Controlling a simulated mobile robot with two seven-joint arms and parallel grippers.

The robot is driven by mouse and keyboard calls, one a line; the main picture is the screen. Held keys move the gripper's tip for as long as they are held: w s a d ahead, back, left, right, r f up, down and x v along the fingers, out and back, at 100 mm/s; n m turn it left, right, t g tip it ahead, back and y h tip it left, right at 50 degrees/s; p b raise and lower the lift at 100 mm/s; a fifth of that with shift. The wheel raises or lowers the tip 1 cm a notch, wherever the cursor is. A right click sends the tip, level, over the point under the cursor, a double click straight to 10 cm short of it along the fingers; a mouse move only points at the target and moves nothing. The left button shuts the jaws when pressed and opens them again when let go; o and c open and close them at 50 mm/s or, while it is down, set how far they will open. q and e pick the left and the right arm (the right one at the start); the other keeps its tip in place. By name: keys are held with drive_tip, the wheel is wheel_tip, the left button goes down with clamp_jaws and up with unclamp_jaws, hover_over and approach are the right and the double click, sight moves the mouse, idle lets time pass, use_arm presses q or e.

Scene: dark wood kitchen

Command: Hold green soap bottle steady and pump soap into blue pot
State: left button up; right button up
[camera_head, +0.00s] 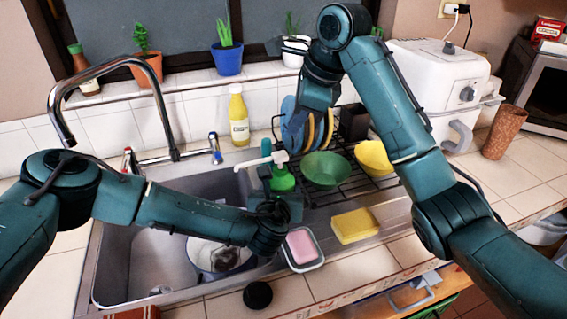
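The green soap bottle (283,181), with a white pump head (262,162) whose spout points left, stands upright at the sink's right rim. My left gripper (284,200) is at the bottle's body and appears shut on it; it hides the lower part. The blue pot (209,267) sits in the sink below and left of the bottle, partly hidden by my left arm.
A pink sponge in a tray (302,247) and a yellow sponge (355,225) lie right of the sink. A dish rack with plates and a green bowl (325,169) stands behind. The faucet (165,115) and a yellow bottle (238,116) are at the back.

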sight(278, 153)
drive_tip(key=f+n+t, duration=0.1)
drive_tip(key=n, duration=0.1)
drive_tip(key=a+f+n+t, duration=0.1)
drive_tip(key=f+n, duration=0.1)
drive_tip(key=shift+s+f, duration=0.1)
drive_tip(key=shift+s, duration=0.1)
clamp_jaws()
drive_tip(key=n+t, duration=0.1)
drive_tip(key=n, duration=0.1)
drive_tip(key=s+f+n+t, duration=0.1)
drive_tip(key=n, duration=0.1)
drive_tip(key=s+n+t, duration=0.1)
drive_tip(key=n, duration=0.1)
drive_tip(key=shift+a+f+n, duration=0.3)
drive_tip(key=shift+a+n, duration=0.1)
drive_tip(key=s+d+r+n+t, duration=0.2)
drive_tip(key=s+r+n+t, duration=0.2)
drive_tip(key=n, duration=0.7)
drive_tip(key=s+t, duration=0.2)
drive_tip(key=s, duration=0.2)
drive_tip(key=shift+d+r+n+t+y, duration=0.3)
drive_tip(key=shift+n+y, duration=0.1)
